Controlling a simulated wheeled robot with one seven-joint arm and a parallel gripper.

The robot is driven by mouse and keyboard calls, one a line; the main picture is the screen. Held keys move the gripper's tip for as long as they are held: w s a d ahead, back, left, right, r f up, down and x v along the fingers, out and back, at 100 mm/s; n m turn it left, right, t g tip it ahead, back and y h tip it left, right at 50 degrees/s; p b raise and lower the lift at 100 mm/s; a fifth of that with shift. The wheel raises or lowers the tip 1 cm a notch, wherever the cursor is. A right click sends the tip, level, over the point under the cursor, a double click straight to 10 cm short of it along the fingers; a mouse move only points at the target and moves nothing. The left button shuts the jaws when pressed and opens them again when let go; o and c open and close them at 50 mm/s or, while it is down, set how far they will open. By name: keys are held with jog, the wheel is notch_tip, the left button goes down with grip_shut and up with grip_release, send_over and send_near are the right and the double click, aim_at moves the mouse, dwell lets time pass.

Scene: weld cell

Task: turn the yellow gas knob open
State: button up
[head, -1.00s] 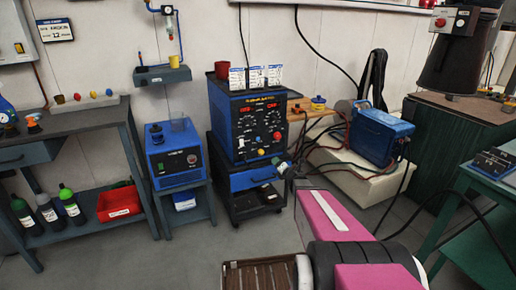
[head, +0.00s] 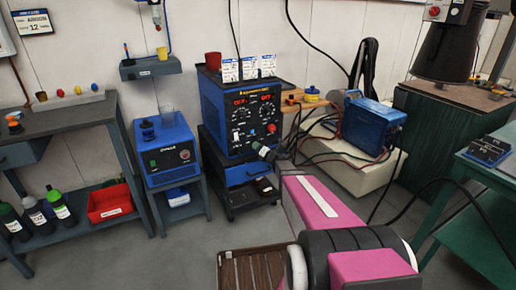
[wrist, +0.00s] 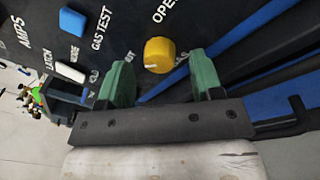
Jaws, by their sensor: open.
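The yellow gas knob (wrist: 159,55) is on the dark front panel of the blue welding machine (head: 211,105), near the lettering "OPEN". In the wrist view it sits just beyond the fingertips, roughly midway between them, with a pale mark on its lower edge. My gripper (wrist: 163,76) is open, with one green finger on each side of the gap. I cannot tell how deep the knob lies relative to the fingertips; no contact shows. In the head view my gripper (head: 266,153) is at the panel's lower right, and I cannot make out the yellow knob there.
A blue gas test button (wrist: 72,21) and a white switch (wrist: 70,72) are beside the knob on the panel. A red cup (head: 213,61) stands on the machine. A blue box (head: 372,125) with cables stands to the right. Grey floor is clear in front left.

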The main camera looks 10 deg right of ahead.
jog(key=shift+x, duration=0.75)
jog(key=c, duration=0.9)
